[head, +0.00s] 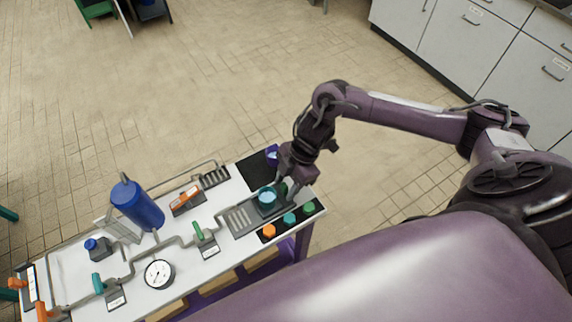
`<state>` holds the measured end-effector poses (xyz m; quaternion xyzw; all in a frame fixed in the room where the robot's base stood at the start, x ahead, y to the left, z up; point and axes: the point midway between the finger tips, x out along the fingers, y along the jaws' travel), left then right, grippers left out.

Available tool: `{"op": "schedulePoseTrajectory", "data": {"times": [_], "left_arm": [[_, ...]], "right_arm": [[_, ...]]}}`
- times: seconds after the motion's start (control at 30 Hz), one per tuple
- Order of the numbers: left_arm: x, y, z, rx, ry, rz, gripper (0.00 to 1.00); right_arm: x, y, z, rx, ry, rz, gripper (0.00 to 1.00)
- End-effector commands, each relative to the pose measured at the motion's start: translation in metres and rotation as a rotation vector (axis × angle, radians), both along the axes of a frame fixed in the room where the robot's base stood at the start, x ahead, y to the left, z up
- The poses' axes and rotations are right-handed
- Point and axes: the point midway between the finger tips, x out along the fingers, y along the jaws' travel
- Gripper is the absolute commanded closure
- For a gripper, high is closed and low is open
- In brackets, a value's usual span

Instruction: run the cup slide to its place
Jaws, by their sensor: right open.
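The cup slide is a dark grey carriage (262,206) on a grey slotted track (238,221), near the right end of the white bench top. A teal cup (267,197) with a pale blue top sits on the carriage. My right gripper (285,191) comes down from above at the right side of the cup. Its jaws are open, with the fingers close beside the cup and carriage. I cannot tell whether they touch it. The gripper hides part of the track's right end. My left gripper is not in view.
Orange, teal and green knobs (289,218) line the near edge. A black pad (256,171) with a blue item lies behind the slide. Leftward stand a green-handled valve (203,238), a gauge (159,274), an orange-handled switch (186,200) and a blue cylinder (138,205).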

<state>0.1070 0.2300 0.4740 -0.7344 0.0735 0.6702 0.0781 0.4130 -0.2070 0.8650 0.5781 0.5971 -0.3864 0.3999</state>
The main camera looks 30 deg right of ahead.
Motion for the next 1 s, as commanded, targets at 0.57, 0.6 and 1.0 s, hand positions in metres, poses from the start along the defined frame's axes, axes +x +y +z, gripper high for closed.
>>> {"op": "schedulePoseTrajectory", "data": {"times": [0.57, 0.6, 1.0], "left_arm": [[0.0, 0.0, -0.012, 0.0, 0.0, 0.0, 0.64], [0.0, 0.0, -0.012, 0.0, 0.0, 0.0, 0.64], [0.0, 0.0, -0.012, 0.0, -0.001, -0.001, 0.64]], "right_arm": [[0.001, -0.026, 0.059, 0.0, -0.002, -0.001, 0.58], [0.001, -0.027, 0.063, 0.0, -0.002, 0.0, 0.58], [0.001, -0.031, 0.072, 0.0, 0.0, -0.001, 0.58]]}}
